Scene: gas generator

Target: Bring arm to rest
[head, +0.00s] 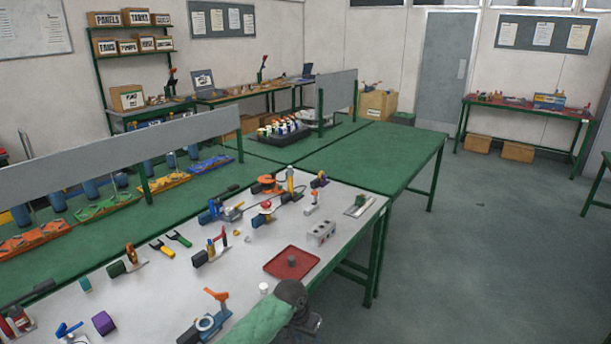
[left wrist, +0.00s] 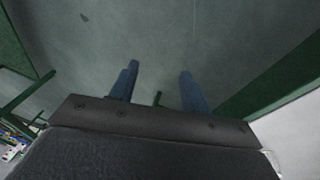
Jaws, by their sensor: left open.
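My left gripper (left wrist: 158,72) shows in the left wrist view with its two blue fingers apart. Nothing is between them, and grey floor (left wrist: 165,30) lies beyond the tips. A green and dark grey section of one of my arms shows at the bottom of the head view, by the near edge of the white-topped workbench (head: 225,262). I cannot make out gripper fingers there. My right gripper is not in view.
Open floor (head: 470,260) lies to the right. Green table framework (left wrist: 275,75) flanks the gripper in the left wrist view.

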